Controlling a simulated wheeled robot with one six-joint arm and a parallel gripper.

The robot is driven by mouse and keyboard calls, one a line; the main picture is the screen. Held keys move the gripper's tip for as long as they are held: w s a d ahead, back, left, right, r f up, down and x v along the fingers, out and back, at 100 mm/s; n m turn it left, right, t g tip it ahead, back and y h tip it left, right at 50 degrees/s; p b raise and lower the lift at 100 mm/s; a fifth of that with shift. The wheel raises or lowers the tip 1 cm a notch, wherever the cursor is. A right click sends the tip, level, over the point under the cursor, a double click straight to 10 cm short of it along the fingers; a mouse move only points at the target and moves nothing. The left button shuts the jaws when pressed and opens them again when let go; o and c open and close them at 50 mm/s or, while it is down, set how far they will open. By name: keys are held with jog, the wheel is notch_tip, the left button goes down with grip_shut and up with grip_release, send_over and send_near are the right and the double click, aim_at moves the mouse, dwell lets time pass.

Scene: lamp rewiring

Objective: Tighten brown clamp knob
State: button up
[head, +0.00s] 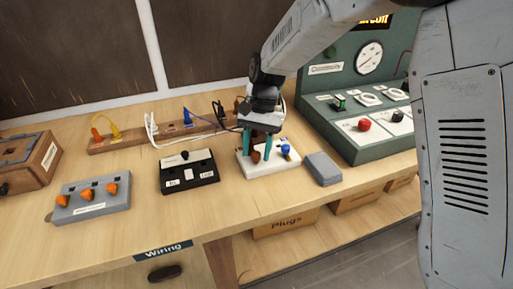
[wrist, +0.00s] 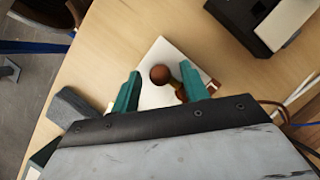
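The brown clamp knob (head: 256,157) stands on the white base (head: 263,170) on the workbench. My gripper (head: 259,150) points down over the base, one teal finger on each side of the knob. In the wrist view the round knob (wrist: 160,74) lies between the tips of my gripper (wrist: 161,73), with a gap on both sides. The gripper is open and holds nothing. A brass-coloured stem and another brown part sit beside the knob. A blue knob (head: 286,149) is on the right of the base in the head view; I cannot make it out in the wrist view.
A grey block (head: 322,168) lies right of the base, and a black switch box (head: 188,174) left of it. A green test panel (head: 370,145) stands at the right. A power strip (head: 150,136) with cables runs behind. The bench front is mostly clear.

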jog(key=shift+r, duration=0.1)
jog(key=v, duration=0.7)
jog(key=shift+w+r, duration=0.2)
jog(key=shift+r, duration=0.05)
jog(key=s+d+r+n+t, duration=0.1)
jog(key=s+d+r, duration=0.1)
jog(key=s+d, duration=0.5)
jog(key=s+d+r+n+t+h, duration=0.1)
jog(key=s+d+r+n+t, duration=0.1)
jog(key=s+d, duration=0.5)
jog(key=s+d+r+n+t, duration=0.1)
jog(key=s+d, duration=0.6)
jog(key=s, duration=1)
notch_tip(320, 180, up, 2)
jog(key=shift+d+r+n+t+h, duration=0.15)
jog(key=shift+d+n+t+h, duration=0.2)
jog(key=shift+t, duration=0.35)
